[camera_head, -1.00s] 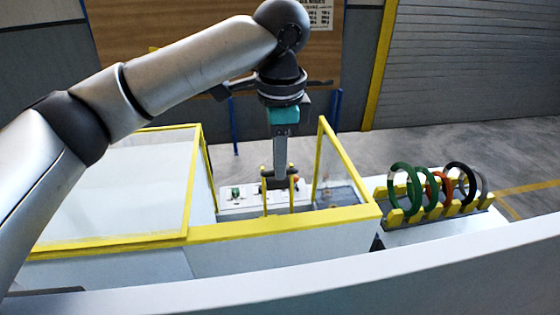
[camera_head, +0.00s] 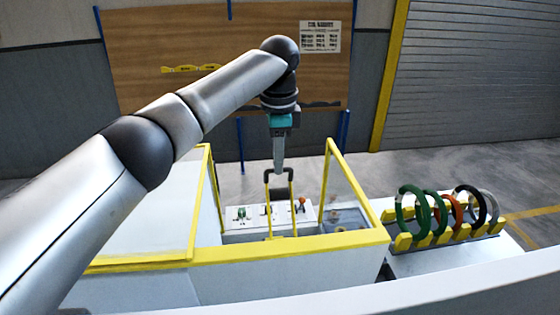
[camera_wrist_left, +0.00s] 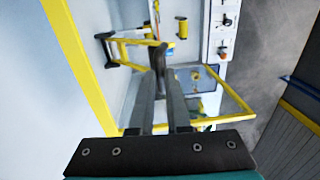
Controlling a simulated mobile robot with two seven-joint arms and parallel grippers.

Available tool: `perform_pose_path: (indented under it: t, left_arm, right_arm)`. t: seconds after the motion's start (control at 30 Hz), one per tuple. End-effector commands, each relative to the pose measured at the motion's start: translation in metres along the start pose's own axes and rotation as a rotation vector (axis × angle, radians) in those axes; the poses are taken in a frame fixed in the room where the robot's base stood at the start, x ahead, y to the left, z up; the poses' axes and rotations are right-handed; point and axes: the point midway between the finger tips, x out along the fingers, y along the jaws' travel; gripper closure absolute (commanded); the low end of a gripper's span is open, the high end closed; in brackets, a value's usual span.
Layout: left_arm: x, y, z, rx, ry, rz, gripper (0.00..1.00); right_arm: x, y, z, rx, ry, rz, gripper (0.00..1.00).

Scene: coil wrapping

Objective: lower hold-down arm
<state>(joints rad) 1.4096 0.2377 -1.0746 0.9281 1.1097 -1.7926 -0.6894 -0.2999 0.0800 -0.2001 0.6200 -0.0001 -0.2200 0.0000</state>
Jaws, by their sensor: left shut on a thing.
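The hold-down arm (camera_head: 267,202) is a yellow frame with a black handle (camera_head: 292,176) at its top. It stands up inside the wrapping machine, between the clear guards. My left gripper (camera_head: 279,170) comes down from above and is shut on the handle. In the left wrist view, the two long grey fingers (camera_wrist_left: 160,78) reach to the black handle (camera_wrist_left: 158,56), and the yellow frame (camera_wrist_left: 138,42) extends to the left. The exact contact at the fingertips is small and partly hidden. My right gripper is in neither view.
A control panel (camera_head: 268,214) with a green switch and an orange-red knob lies behind the hold-down arm. Yellow-framed clear guards (camera_head: 346,180) stand on both sides. A rack (camera_head: 449,232) with several coils stands at right. A pale ledge (camera_head: 430,275) crosses the front.

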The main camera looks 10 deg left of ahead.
Motion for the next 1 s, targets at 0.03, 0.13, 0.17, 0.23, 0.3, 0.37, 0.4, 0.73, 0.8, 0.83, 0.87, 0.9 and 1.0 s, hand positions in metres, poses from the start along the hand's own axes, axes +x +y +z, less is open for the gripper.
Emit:
perform_pose_path:
  t: [0.03, 0.13, 0.17, 0.23, 0.3, 0.37, 0.4, 0.73, 0.8, 0.83, 0.87, 0.9, 1.0]
  left_arm:
    - [0.000, -0.004, 0.000, 0.000, 0.002, -0.006, 1.00]
    - [0.003, -0.010, -0.001, 0.000, 0.002, -0.007, 1.00]
    - [0.003, -0.011, -0.001, 0.000, 0.002, -0.008, 1.00]
    - [0.005, -0.014, 0.000, 0.000, 0.002, -0.008, 1.00]
    - [0.005, -0.016, 0.000, 0.000, 0.003, -0.009, 1.00]
    - [0.006, -0.017, 0.000, 0.001, 0.003, -0.011, 1.00]
    - [0.006, -0.018, 0.000, 0.001, 0.004, -0.012, 1.00]
    - [0.006, -0.020, 0.000, 0.001, 0.005, -0.016, 1.00]
    - [0.007, -0.020, 0.000, 0.001, 0.004, -0.013, 0.92]
    - [0.007, -0.020, 0.000, 0.001, 0.004, -0.012, 0.88]
    - [0.008, -0.019, 0.000, 0.000, 0.004, -0.011, 0.85]
    - [0.008, -0.019, 0.000, 0.000, 0.003, -0.010, 0.81]
    - [0.009, -0.019, 0.000, 0.000, 0.003, -0.008, 0.69]
  right_arm:
    - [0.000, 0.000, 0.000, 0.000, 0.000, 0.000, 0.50]
    - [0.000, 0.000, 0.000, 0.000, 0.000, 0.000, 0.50]
    - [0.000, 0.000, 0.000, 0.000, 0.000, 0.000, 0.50]
    - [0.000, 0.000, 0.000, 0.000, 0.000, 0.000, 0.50]
    - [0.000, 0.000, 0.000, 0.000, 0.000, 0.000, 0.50]
    - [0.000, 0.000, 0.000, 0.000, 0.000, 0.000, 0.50]
    - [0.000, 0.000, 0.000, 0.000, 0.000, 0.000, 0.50]
    - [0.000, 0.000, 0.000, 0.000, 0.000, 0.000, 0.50]
    - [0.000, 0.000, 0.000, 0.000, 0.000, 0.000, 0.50]
    - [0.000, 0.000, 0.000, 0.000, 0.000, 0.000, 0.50]
    - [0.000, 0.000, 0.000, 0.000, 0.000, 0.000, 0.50]
    - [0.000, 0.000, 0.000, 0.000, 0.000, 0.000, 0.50]
    - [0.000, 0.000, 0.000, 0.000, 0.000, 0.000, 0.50]
